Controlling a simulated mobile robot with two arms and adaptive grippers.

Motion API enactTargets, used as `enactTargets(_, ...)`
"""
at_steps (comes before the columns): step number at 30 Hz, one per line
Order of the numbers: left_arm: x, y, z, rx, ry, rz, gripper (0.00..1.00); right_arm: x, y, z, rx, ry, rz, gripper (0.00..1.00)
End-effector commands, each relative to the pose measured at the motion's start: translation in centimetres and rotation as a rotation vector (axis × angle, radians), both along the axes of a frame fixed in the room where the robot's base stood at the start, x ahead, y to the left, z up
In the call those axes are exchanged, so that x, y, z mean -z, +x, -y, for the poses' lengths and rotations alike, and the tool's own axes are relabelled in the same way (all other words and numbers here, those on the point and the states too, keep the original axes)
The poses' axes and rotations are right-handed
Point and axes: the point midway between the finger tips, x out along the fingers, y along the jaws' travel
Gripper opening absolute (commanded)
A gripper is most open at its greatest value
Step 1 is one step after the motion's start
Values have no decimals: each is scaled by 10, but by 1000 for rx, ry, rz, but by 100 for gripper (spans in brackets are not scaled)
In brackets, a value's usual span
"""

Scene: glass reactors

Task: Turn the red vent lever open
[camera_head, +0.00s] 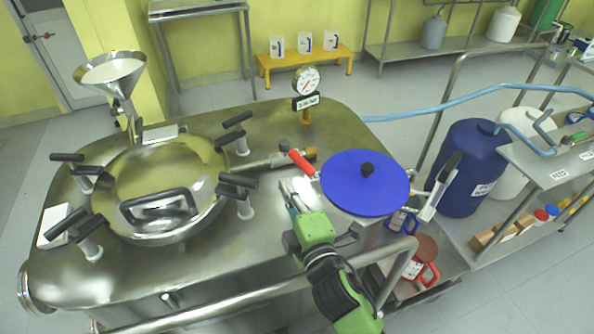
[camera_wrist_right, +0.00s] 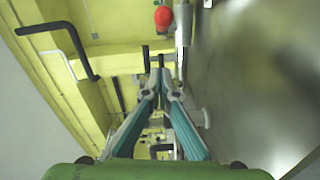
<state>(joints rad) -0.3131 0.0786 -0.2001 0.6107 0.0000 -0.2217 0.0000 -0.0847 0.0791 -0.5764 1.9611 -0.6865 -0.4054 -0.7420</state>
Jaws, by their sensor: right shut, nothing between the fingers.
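The red vent lever (camera_head: 302,162) sits on a short metal pipe with a brass end, on the steel reactor top just left of the blue round lid. Its red grip slants from upper left to lower right. In the right wrist view, a round red end that looks like the lever grip (camera_wrist_right: 163,17) shows at the top, beyond the fingertips. My right gripper (camera_wrist_right: 160,76) is shut with its fingertips together and nothing between them. In the head view my right gripper (camera_head: 300,190) is just below the lever, seemingly apart from it. My left gripper is not in view.
The blue lid (camera_head: 365,183) with a black knob lies close to the right of my gripper. A pressure gauge (camera_head: 306,80) stands behind the lever. A domed hatch (camera_head: 165,185) with several black-handled clamps is at left. A steel rail (camera_head: 230,308) runs along the front.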

Motion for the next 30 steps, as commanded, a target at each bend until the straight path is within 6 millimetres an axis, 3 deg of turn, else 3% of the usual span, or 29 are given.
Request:
enactTargets(5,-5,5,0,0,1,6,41,-1,36,-12,0,-1,1,0)
enactTargets(9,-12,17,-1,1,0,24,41,4,45,10,1,-3,0,0)
enactTargets(14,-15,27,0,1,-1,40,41,7,52,20,-1,-3,1,0)
enactTargets(30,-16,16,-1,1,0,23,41,7,54,24,-11,-4,1,0)
